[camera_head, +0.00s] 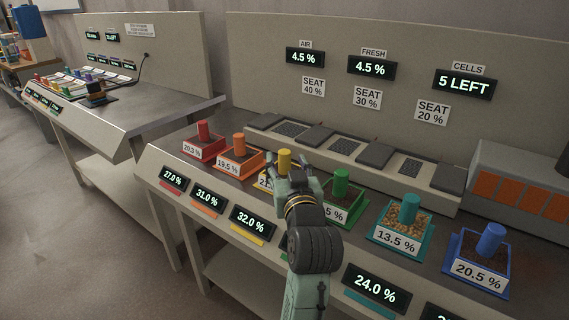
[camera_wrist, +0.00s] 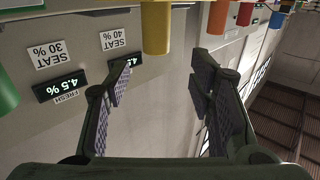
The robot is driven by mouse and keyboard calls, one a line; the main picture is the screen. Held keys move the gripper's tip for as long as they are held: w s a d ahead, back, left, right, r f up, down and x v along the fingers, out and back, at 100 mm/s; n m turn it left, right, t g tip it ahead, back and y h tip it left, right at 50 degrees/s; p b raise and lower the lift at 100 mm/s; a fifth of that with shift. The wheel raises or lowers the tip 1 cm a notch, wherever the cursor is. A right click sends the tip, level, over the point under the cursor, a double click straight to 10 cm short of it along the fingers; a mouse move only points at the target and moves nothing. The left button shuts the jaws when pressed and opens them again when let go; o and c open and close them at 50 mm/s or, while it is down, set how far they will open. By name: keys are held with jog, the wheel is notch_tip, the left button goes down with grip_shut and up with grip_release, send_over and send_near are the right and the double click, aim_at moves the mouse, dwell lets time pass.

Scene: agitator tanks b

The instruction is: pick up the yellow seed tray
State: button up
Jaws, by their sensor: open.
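The yellow seed tray (camera_head: 264,182) sits on the bench between the orange and green trays. Its upright yellow knob (camera_head: 284,160) shows between or just behind my fingertips, and most of the tray is hidden by my gripper. My gripper (camera_head: 290,172) is open over the tray. In the wrist view my gripper's two fingers (camera_wrist: 160,85) are spread apart with nothing between them. The yellow knob (camera_wrist: 156,24) is at the top of that view, beyond the fingertips. I cannot tell from the head view whether a finger touches it.
The red tray (camera_head: 203,143) and orange tray (camera_head: 239,157) stand to the left. The green tray (camera_head: 342,199), teal tray (camera_head: 402,227) and blue tray (camera_head: 481,262) stand to the right. Grey seats (camera_head: 374,156) line the ledge behind. Percentage displays (camera_head: 253,221) line the front.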

aim_at(286, 155)
jog(key=shift+w+a+f+p, duration=0.15)
jog(key=shift+w+p, duration=0.3)
jog(key=shift+w, duration=1.25)
jog(key=shift+w+a+f+p, duration=0.15)
jog(key=shift+w+p, duration=0.3)
jog(key=shift+w, duration=1.2)
jog(key=shift+c, duration=0.6)
grip_shut()
